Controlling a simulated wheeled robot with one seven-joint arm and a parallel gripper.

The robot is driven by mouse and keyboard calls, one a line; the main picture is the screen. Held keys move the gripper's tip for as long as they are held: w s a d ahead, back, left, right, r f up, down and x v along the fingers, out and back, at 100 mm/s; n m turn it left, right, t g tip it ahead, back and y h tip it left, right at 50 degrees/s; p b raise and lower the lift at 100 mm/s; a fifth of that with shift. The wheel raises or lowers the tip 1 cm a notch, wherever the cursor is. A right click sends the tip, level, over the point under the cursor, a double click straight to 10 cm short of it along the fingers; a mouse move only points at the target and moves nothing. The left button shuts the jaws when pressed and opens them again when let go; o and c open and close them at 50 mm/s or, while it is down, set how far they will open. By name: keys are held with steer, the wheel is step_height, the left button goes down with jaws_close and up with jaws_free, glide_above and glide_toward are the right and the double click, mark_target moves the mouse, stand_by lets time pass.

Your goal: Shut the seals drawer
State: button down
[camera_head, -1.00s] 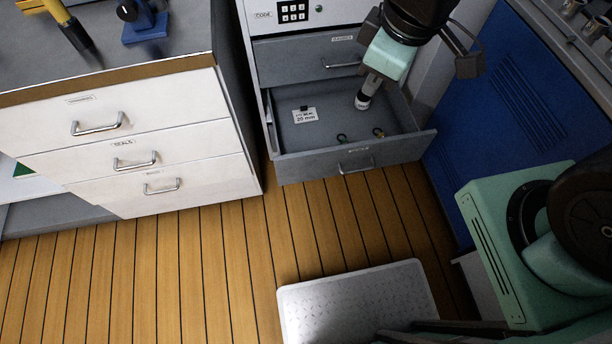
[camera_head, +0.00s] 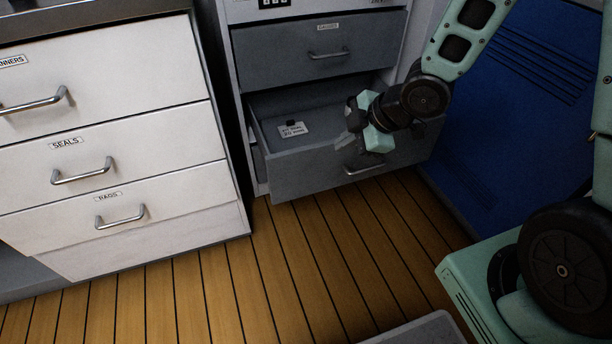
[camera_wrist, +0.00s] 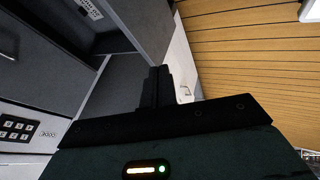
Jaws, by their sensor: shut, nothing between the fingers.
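A white drawer labelled SEALS (camera_head: 130,155) is in the left cabinet and looks level with its neighbours. In the cabinet to its right, a grey lower drawer (camera_head: 300,178) stands pulled out; its front label is hidden or unreadable here. A white card (camera_head: 292,129) lies inside it, too blurred to read fully. My gripper (camera_head: 352,120) is at the right part of this open drawer, over its front edge in the head view; I cannot tell whether it touches. Its fingers are together and empty in the wrist view (camera_wrist: 157,88).
A shut grey drawer labelled GAUGES (camera_head: 320,50) is above the open one. A blue panel (camera_head: 510,110) stands close on the right. Wooden floor (camera_head: 300,270) is clear in front. A pale mat (camera_head: 420,332) lies at the bottom edge.

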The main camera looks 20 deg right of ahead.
steer(key=f, duration=0.2)
steer(key=b, duration=0.5)
glide_toward(301, 159)
steer(key=f, duration=0.1)
steer(key=a+f, duration=0.1)
steer(key=f, duration=0.1)
steer(key=shift+w+a+f, duration=0.3)
steer(key=shift+w+f, duration=0.1)
steer(key=shift+w, duration=0.65)
